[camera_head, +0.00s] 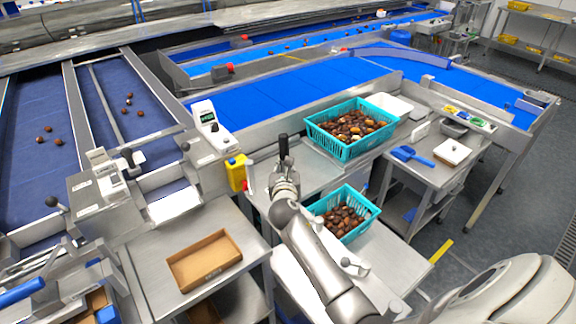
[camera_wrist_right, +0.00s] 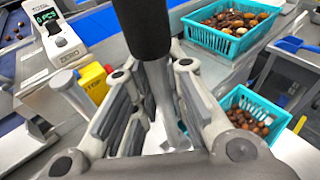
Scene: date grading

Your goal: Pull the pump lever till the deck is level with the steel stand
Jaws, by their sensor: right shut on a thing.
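The pump lever shows as an upright black handle (camera_head: 283,145) in the head view, and as a thick black grip (camera_wrist_right: 143,25) in the wrist view. My right gripper (camera_head: 285,178) is shut on the lever just below the black grip, with its fingers (camera_wrist_right: 150,95) on either side of the shaft. The deck (camera_head: 388,258) is a steel surface in front, bearing a teal crate of dates (camera_head: 348,238). Behind it, the steel stand (camera_head: 308,172) bears another teal crate (camera_head: 345,152) and looks higher than the deck. My left gripper is not in view.
A yellow box (camera_head: 237,172) and a counter display (camera_head: 206,125) stand left of the lever. A cardboard tray (camera_head: 204,260) lies on a steel table at left. A side table with a blue scoop (camera_head: 412,156) stands at right. Blue conveyors run behind.

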